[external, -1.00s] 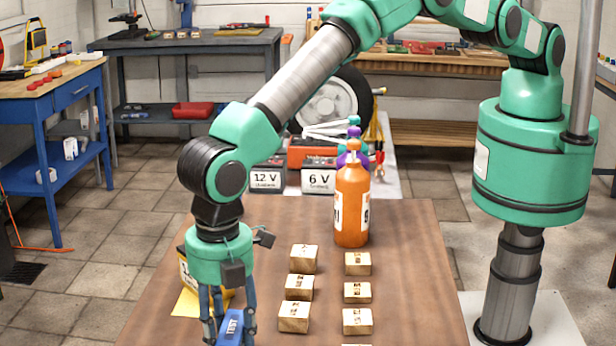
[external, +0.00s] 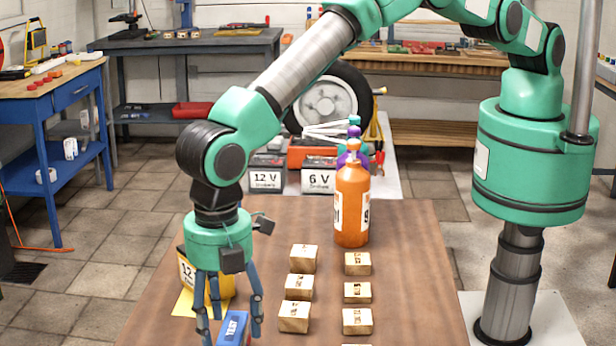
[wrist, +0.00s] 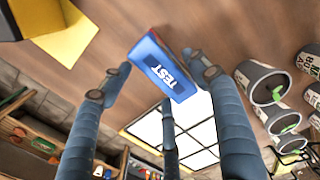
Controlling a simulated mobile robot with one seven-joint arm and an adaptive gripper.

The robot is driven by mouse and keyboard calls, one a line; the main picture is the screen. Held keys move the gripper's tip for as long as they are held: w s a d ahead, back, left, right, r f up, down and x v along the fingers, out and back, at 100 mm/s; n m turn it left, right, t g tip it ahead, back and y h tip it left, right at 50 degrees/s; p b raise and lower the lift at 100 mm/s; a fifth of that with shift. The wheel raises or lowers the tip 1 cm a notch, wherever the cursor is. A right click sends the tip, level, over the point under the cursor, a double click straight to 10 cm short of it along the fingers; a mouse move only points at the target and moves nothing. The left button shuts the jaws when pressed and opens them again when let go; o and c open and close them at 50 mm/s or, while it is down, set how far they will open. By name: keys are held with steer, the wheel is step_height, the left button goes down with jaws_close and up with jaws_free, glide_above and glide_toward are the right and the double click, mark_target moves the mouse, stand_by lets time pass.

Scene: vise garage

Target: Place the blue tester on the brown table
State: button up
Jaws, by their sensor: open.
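The blue tester (external: 235,328), marked TEST, is at the near edge of the external view, low over or on the brown table (external: 400,270). Its lower part is cut off by the frame, so contact with the wood is hard to tell. In the wrist view the tester (wrist: 160,68) lies between and just beyond my fingertips, against the brown surface. My gripper (external: 230,328) is open, its fingers spread around the tester with visible gaps. The fingers also show spread apart in the wrist view (wrist: 160,85).
A yellow box (external: 187,272) on a yellow sheet stands just behind my gripper. Several small wooden blocks (external: 295,316) stand in two columns to the right. An orange bottle (external: 351,205) and batteries (external: 318,176) are farther back. Bare wood lies between the gripper and the blocks.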

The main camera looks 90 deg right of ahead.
mark_target(226, 328)
step_height(226, 328, up, 10)
steer(key=shift+f, duration=0.15)
stand_by(0.3)
stand_by(0.5)
stand_by(0.4)
